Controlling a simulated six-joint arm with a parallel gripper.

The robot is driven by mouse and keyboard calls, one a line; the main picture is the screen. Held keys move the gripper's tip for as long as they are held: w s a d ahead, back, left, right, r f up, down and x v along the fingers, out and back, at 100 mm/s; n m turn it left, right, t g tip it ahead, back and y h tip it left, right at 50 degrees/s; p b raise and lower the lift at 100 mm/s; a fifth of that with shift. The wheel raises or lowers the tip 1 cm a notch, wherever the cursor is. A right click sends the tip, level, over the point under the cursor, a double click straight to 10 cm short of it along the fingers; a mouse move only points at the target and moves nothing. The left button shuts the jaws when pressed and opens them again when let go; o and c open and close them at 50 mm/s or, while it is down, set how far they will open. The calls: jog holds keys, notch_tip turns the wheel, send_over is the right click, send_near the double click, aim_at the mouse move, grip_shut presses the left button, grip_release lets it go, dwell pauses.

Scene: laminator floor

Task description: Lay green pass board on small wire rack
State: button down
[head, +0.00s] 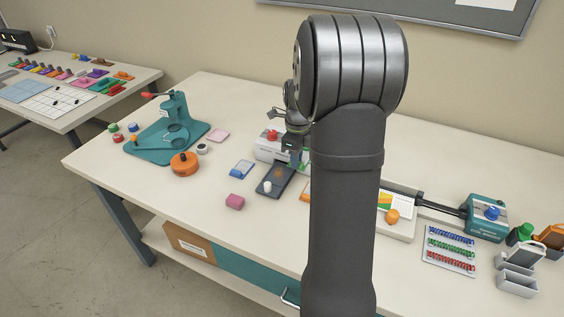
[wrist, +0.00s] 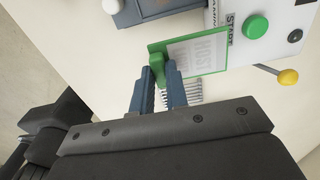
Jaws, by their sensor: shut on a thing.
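The green pass board (wrist: 153,46) is a flat green board with a white printed sheet on it and a green grip block at one edge. My gripper (wrist: 163,76) is shut on that block in the wrist view. A row of thin silver wires, apparently the small wire rack (wrist: 190,97), shows just beyond the board's near edge; the board and my finger hide part of it. I cannot tell whether the board touches it. In the head view my gripper (head: 293,150) points down near the white machine, and my arm hides most of the board and the rack.
A white machine with a START label, a green button (wrist: 255,27) and a yellow-knobbed lever (wrist: 287,76) stands close to the board.

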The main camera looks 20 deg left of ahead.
jog(key=s+d+r, duration=0.1)
jog(key=s+d, duration=0.2)
jog(key=d, duration=1)
jog(key=s+d+r, duration=0.1)
jog(key=s+d, duration=0.2)
jog(key=d, duration=1)
jog(key=w+a+f, duration=0.1)
jog(key=a+f, duration=0.1)
jog(key=a, duration=0.1)
jog(key=w+a+f, duration=0.1)
jog(key=a+f, duration=0.1)
jog(key=a, duration=0.2)
jog(key=w+a+f, duration=0.2)
jog(key=a+f, duration=0.1)
jog(key=shift+a, duration=0.4)
jog(key=shift+f, duration=1.9)
jog(key=shift+f, duration=0.15)
jog(key=c, duration=1.4)
grip_release()
jog(key=shift+c, duration=0.2)
notch_tip(320, 180, up, 12)
jog(key=shift+r, duration=0.2)
